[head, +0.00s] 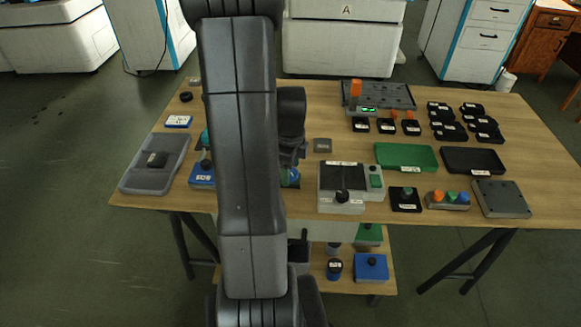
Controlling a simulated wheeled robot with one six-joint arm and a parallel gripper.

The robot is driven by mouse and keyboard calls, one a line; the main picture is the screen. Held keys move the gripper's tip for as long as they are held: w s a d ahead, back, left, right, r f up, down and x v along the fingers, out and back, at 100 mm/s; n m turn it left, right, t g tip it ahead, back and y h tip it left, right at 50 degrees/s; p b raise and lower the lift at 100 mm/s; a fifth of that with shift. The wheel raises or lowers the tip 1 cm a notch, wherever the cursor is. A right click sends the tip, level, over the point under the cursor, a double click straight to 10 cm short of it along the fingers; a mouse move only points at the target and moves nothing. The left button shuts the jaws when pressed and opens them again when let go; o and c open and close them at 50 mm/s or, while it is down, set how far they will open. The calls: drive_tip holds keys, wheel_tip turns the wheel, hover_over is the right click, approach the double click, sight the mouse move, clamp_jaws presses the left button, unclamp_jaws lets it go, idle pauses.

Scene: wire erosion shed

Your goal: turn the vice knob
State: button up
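A small blue-based device (202,174) with a white label and a dark upper part stands on the left half of the table, partly hidden by my arm. A teal, rounded part (291,178) shows just right of my arm, low on the table. I cannot tell whether either belongs to the vice; no knob is clearly readable as the vice knob. My gripper (291,151) is mostly hidden behind my upright arm link; only dark wrist parts show at its right side, above the table. Its fingers and what they touch cannot be made out.
A grey tray (132,178) holding a black block lies at the left. A control box (327,205) with a black knob stands right of my arm. Right of it are button boxes, a green tray (405,146) and several black parts. A lower shelf (382,287) holds more items.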

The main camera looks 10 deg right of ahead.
wheel_tip(320, 180, up, 14)
drive_tip(key=p, duration=0.1)
idle(0.5)
drive_tip(key=shift+f, duration=0.1)
wheel_tip(320, 180, down, 14)
drive_tip(key=shift+r+b, duration=0.1)
drive_tip(key=shift+b, duration=0.4)
idle(0.5)
